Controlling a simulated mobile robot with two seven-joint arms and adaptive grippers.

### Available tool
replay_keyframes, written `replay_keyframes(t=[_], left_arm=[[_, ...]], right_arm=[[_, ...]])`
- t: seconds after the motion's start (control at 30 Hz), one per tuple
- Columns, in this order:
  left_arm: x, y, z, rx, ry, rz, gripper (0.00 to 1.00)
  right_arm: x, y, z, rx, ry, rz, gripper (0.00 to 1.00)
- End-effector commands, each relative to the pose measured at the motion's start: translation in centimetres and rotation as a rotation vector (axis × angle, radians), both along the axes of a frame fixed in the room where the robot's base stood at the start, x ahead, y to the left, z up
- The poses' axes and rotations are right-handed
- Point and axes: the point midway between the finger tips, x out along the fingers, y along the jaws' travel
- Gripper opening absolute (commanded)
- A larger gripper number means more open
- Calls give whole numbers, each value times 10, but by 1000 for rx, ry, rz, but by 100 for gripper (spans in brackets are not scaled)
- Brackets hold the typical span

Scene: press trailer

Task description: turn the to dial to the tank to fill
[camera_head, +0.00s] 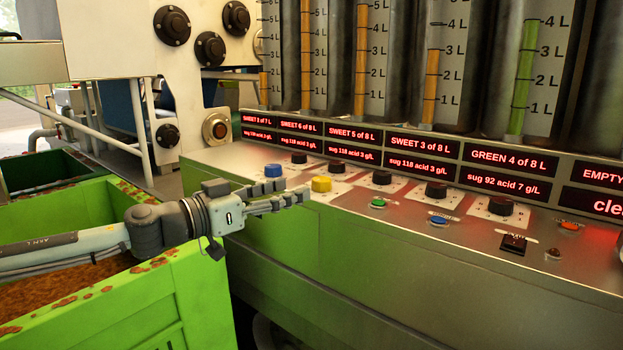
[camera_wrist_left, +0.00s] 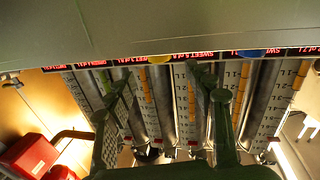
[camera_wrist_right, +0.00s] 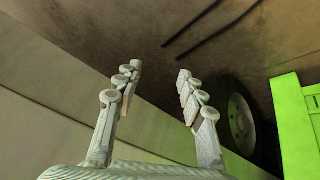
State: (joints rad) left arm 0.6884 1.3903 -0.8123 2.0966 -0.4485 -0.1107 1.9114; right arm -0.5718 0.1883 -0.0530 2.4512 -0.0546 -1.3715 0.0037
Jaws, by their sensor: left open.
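On the steel panel, a blue dial (camera_head: 273,170) and a yellow dial (camera_head: 321,184) stand near its left end. I cannot read which is the to dial. The yellow dial (camera_wrist_left: 160,59) and blue dial (camera_wrist_left: 250,53) also show in the left wrist view. My left gripper (camera_head: 295,190) is open and empty, low beside the panel's front edge, just left of the yellow dial and apart from it. Red displays (camera_head: 420,146) label the tanks SWEET, GREEN and EMPTY. My right gripper (camera_wrist_right: 159,70) is open and empty, away from the panel.
Several black knobs (camera_head: 436,190) line the panel behind the dials. A green button (camera_head: 377,203), a blue button (camera_head: 438,220) and a black switch (camera_head: 513,243) sit nearer its front edge. A green bin (camera_head: 190,290) stands under my left arm. A wheel (camera_wrist_right: 240,125) shows in the right wrist view.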

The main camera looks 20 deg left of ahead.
Motion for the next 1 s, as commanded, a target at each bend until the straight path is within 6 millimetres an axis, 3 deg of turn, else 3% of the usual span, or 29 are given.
replay_keyframes(t=[0.23, 0.4, 0.6, 1.0], left_arm=[[12, -8, 4, 1, -2, -1, 54], [32, -21, 5, -1, -3, -1, 54], [51, -31, 2, 2, -2, 0, 54], [55, -34, 0, 3, -1, 1, 51]], right_arm=[[-42, -31, -13, -56, 205, -74, 40], [-30, -29, -45, -38, 216, -63, 40], [-25, -28, -69, -27, 223, -58, 40], [-24, -27, -76, -23, 223, -57, 40]])
